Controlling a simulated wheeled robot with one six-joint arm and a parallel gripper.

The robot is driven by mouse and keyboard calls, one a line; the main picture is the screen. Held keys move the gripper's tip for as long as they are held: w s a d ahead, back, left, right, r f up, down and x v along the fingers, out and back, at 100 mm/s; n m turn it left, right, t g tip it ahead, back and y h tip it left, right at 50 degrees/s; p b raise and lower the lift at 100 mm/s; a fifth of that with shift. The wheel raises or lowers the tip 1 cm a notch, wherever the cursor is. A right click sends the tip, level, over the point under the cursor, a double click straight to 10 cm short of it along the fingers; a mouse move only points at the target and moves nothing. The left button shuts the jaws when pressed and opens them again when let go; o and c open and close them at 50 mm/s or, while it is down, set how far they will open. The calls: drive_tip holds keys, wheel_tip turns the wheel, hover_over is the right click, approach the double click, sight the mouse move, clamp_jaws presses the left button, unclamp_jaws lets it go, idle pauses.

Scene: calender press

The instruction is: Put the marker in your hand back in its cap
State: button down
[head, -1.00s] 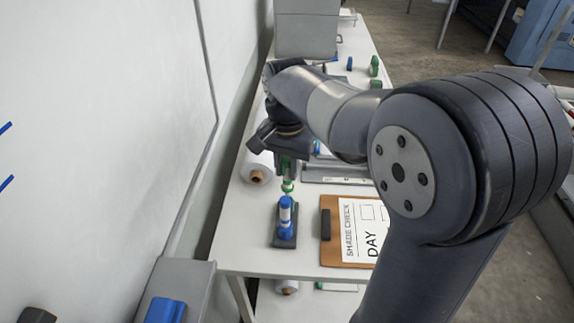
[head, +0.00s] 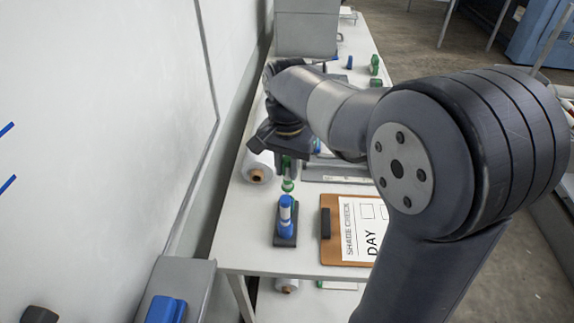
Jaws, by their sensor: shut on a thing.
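My gripper (head: 287,158) is over the near left part of the table, partly hidden by its own dark body. It is shut on a green marker (head: 288,185), which hangs below the jaws, roughly upright. Small green pieces (head: 374,66) and a blue one (head: 349,62) stand farther back; I cannot tell which are caps.
A clipboard with a "SHADE CHECK" sheet (head: 352,232) lies to the right of the blue piece. A white roll (head: 258,168) lies left of the gripper. A grey box (head: 306,30) stands at the back. A white wall panel (head: 100,140) borders the table's left side.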

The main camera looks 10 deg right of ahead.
sight(287, 187)
drive_tip(key=shift+f+b, duration=1.35)
drive_tip(key=shift+f, duration=0.85)
drive_tip(key=c, duration=1.2)
unclamp_jaws()
wheel_tip(287, 187, up, 11)
drive_tip(key=shift+f, duration=0.1)
wheel_tip(287, 187, down, 10)
drive_tip(key=shift+p, duration=0.3)
